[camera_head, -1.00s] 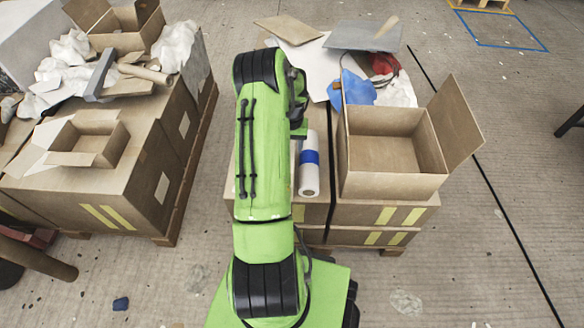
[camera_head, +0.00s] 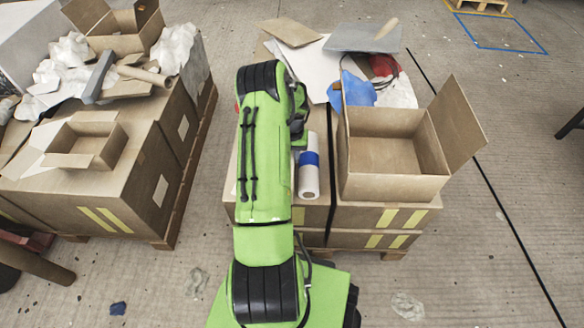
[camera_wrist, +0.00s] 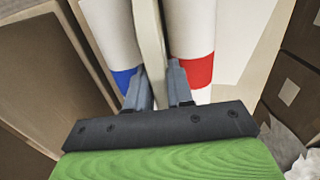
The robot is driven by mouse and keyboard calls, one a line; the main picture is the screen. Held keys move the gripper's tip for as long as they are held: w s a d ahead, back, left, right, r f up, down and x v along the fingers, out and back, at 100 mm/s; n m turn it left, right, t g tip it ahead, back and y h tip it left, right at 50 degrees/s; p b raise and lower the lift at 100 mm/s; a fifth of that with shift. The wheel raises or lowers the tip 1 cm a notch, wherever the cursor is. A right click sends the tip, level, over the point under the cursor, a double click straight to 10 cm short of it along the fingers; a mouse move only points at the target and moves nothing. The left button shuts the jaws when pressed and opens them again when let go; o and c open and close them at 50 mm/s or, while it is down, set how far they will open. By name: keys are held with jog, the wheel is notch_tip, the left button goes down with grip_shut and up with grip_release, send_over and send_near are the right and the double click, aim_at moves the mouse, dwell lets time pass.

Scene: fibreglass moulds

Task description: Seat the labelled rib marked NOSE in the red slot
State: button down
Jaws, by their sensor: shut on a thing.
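In the wrist view my gripper (camera_wrist: 160,88) is shut on a thin pale beige rib (camera_wrist: 150,45), which runs up between the fingers. No NOSE marking shows on the visible part. A white tube with a blue band (camera_wrist: 124,77) is left of the rib, and a white tube with a red band (camera_wrist: 198,70) is right of it. I cannot make out a red slot itself or whether the rib touches the tubes. In the head view the blue-banded tube (camera_head: 309,180) lies right of my arm, which hides the gripper and rib.
An open cardboard box (camera_head: 392,185) stands right of the tubes on the boxed stack. A blue cloth (camera_head: 355,90) and a grey sheet (camera_head: 360,37) lie behind. A second cluttered stack (camera_head: 110,200) is at left, with floor between.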

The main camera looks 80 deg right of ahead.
notch_tip(320, 180, up, 10)
jog(key=p, duration=0.2)
jog(key=shift+p, duration=0.4)
